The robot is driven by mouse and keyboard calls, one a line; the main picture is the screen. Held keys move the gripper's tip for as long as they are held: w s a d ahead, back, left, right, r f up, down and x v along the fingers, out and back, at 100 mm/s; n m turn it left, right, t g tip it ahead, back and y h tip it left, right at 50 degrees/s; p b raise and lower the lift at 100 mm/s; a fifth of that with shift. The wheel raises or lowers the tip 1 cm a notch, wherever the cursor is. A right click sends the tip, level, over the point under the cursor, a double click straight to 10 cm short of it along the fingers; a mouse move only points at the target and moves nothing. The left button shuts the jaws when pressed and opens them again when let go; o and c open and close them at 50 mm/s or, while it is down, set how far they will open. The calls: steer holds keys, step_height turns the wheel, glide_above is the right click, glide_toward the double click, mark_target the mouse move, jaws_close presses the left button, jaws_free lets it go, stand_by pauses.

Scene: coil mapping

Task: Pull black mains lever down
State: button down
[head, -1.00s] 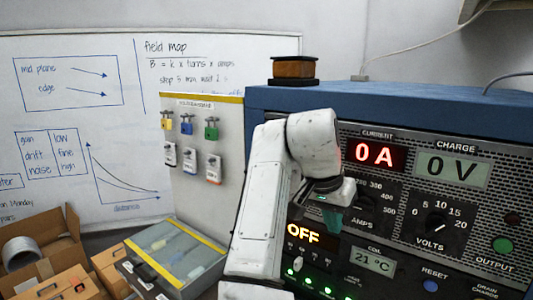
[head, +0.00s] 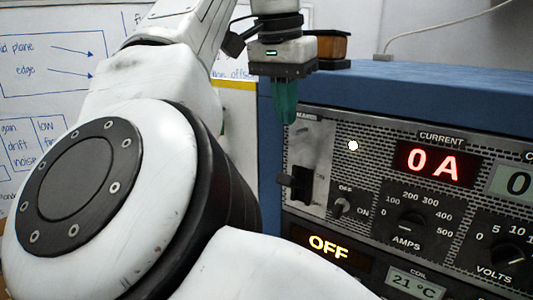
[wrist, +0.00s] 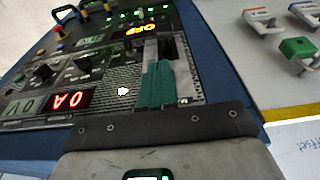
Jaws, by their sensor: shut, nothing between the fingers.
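The black mains lever (head: 300,183) sticks out from the lower half of a pale grey plate (head: 312,145) at the left end of the blue cabinet's front panel. My gripper (head: 287,118) has teal fingers, shut and empty, pointing down at the height of the plate's top edge. The lever is below the fingertips, and a gap shows between them. In the wrist view, the teal fingers (wrist: 157,88) cover part of the plate, and the dark lever (wrist: 167,48) shows just beyond their tips.
Beside the plate are a small OFF/ON knob (head: 342,206), the amps knob (head: 409,226) and a red current display (head: 437,163) reading 0 A. An amber display (head: 328,245) reads OFF. Coloured padlocks (wrist: 298,47) hang on a board beside the cabinet.

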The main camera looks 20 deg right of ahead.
steer(key=p, duration=0.1)
glide_above(293, 183)
steer(key=f, duration=1)
steer(key=shift+w+a, duration=0.25)
steer(key=shift+w, duration=0.05)
